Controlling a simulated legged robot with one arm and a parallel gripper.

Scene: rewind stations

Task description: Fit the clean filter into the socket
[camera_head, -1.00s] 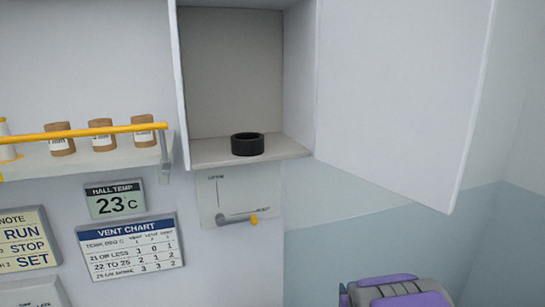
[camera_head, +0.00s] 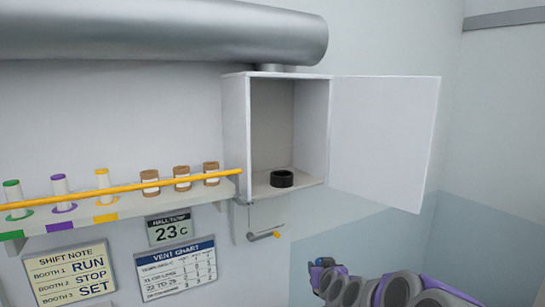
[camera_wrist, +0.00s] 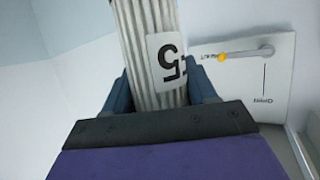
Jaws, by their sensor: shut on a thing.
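The clean filter (camera_wrist: 141,45) is a white ribbed cylinder with a label reading 5. In the wrist view my gripper (camera_wrist: 163,88) is shut on it, one blue finger on each side. The filter's far end runs out of the top of that view. The socket looks to be the short black ring (camera_head: 282,179) standing on the floor of the open wall cabinet (camera_head: 237,130). It is empty as far as I can see. In the head view my arm is low at the right, below and to the right of the cabinet, and the filter cannot be made out there.
The cabinet door (camera_head: 385,140) stands wide open to the right. A shelf (camera_head: 130,213) with spools and a yellow rail (camera_head: 120,193) is at the left. A large duct (camera_head: 160,32) runs above.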

